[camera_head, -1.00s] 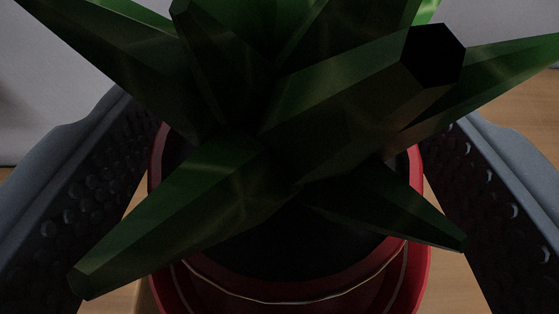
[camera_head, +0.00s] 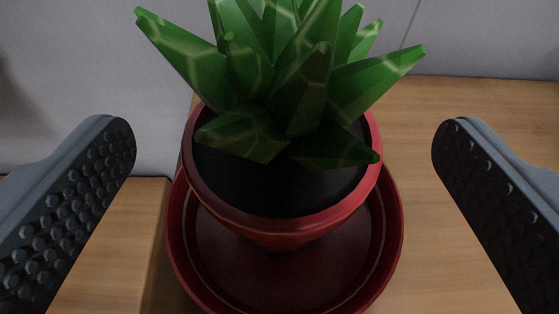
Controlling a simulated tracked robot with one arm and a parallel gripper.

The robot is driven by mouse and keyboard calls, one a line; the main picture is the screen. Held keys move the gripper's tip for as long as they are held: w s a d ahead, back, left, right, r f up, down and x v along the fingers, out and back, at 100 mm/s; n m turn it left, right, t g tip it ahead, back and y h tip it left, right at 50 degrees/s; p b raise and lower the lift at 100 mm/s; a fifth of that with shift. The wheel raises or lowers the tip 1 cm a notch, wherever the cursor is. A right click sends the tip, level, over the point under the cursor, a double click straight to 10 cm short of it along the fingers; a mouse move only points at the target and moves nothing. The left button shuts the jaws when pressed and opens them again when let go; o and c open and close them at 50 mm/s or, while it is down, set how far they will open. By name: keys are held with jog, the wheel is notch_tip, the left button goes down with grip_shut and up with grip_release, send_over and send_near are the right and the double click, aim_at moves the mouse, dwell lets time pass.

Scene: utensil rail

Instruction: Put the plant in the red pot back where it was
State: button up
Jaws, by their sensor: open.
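The plant (camera_head: 285,90) has thick, pointed green leaves and grows from dark soil in a red pot (camera_head: 275,226). The pot stands upright on a red saucer (camera_head: 385,255) on a wooden surface, towards the back of the saucer as I see it. My gripper (camera_head: 284,140) is open, one finger at the left and one at the right of the picture. Both fingers are apart from the pot, with clear gaps on each side. The inner faces of the fingers are dark and studded.
The wooden surface (camera_head: 470,115) is bare to the right of the saucer. A lower or separate wooden part (camera_head: 115,240) shows at the left, with an edge between. A grey wall (camera_head: 480,40) stands close behind the plant.

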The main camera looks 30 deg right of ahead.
jog(key=p+v, duration=0.1)
jog(key=v, duration=0.8)
jog(key=shift+p, duration=0.4)
jog(key=shift+s+a, duration=0.15)
jog(key=a+r+n+t+y, duration=0.2)
jog(key=a+r+y, duration=0.2)
jog(key=a+r, duration=0.5)
jog(key=a+r+n+t+y, duration=0.25)
jog(key=a+r, duration=0.25)
jog(key=r, duration=0.8)
jog(key=s+r+n+y, duration=0.1)
jog(key=s+r+n, duration=0.1)
jog(key=s+r, duration=1)
notch_tip(320, 180, up, 4)
jog(key=shift+s+f, duration=0.15)
jog(key=shift+s, duration=0.25)
jog(key=shift+n+g+y, duration=0.25)
